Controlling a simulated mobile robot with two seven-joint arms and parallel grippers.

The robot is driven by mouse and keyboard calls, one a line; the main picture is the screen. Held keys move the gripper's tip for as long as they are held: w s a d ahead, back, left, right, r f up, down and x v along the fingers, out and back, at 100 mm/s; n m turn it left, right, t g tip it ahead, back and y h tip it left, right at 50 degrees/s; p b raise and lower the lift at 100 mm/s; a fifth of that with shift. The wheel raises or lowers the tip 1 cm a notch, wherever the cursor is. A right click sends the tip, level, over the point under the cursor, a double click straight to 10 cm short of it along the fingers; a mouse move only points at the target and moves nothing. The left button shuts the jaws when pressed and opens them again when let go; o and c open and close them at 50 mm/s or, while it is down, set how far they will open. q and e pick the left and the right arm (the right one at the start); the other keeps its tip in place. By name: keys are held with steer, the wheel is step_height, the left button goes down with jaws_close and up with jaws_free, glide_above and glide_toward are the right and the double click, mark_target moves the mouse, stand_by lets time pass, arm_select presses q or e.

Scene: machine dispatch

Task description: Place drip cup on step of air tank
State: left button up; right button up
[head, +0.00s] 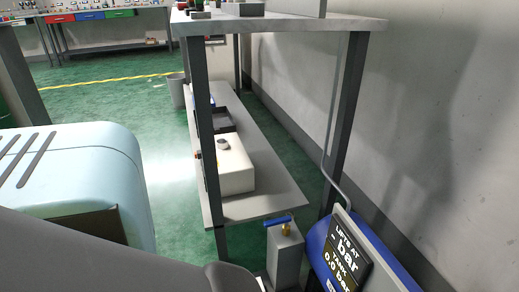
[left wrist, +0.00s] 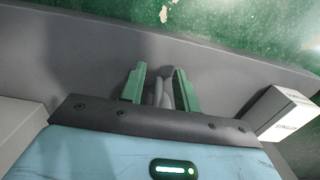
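The blue air tank (head: 318,240) stands at the lower right of the head view, cut off by the frame edge. A dark sign (head: 347,252) on it reads "0.0 bar". I cannot make out its step. I cannot identify the drip cup in either view. My left gripper (left wrist: 160,70) shows in the left wrist view with its two green fingers apart. Small rounded grey shapes show between the fingers; I cannot tell what they are or whether they touch them. My left arm crosses the bottom of the head view, its gripper hidden. My right gripper is not in view.
A grey post with a blue lever (head: 278,222) stands beside the tank. A shelved bench (head: 275,195) carries a cream box (head: 232,165) and a dark tray (head: 222,120) on its lower shelf. A wall borders the right. A white box (left wrist: 288,112) is near my left gripper.

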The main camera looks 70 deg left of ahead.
arm_select(q)
steer(key=shift+r, duration=0.1)
step_height(320, 180, up, 12)
steer(key=p, duration=0.7)
